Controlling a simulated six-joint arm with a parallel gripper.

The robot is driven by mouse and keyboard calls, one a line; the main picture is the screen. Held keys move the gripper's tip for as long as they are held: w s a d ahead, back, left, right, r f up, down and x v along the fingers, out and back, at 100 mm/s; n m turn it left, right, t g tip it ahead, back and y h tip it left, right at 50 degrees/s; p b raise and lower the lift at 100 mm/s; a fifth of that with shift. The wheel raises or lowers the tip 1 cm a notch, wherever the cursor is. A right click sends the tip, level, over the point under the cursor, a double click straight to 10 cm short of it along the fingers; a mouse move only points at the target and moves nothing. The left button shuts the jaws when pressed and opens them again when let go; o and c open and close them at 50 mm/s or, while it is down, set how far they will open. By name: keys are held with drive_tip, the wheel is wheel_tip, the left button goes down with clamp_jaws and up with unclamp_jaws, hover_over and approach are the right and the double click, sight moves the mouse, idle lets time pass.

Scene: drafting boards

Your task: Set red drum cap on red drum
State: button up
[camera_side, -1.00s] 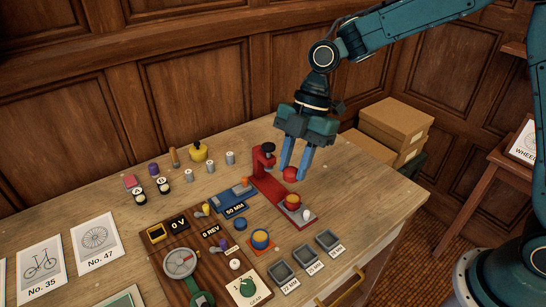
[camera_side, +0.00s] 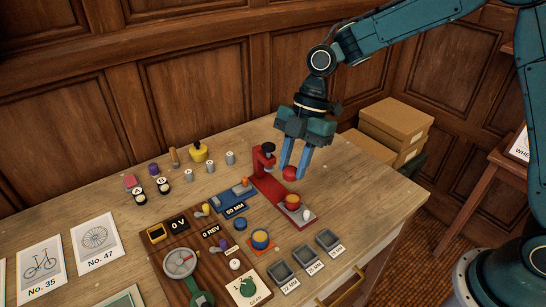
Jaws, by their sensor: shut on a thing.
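My gripper (camera_side: 294,168) points down above the red stand and is shut on the red drum cap (camera_side: 289,173), a small rounded red piece between its blue fingertips. The cap is in the air. What looks like the red drum (camera_side: 293,202), short and round with an orange top, stands on the front part of the red stand's base (camera_side: 270,189). The cap shows just above and slightly left of the drum in the picture, apart from it. The exact height gap cannot be told.
The red stand's upright (camera_side: 262,163) with a black knob is close left of my gripper. A white egg-shaped piece (camera_side: 307,215) sits beside the drum.

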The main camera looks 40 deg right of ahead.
drive_tip(key=w+d+f, duration=0.1)
drive_tip(key=f, duration=0.2)
drive_tip(key=w+d+f, duration=0.3)
drive_tip(key=d+f, duration=0.1)
drive_tip(key=f, duration=0.1)
drive_tip(key=shift+w+d+f, duration=0.15)
drive_tip(key=shift+w+f, duration=0.2)
drive_tip(key=shift+f, duration=0.1)
drive_tip(key=shift+f, duration=2)
drive_tip(key=shift+f, duration=0.4)
idle(0.7)
drive_tip(key=o, duration=1.3)
drive_tip(key=shift+o, duration=0.2)
drive_tip(key=shift+r, duration=0.15)
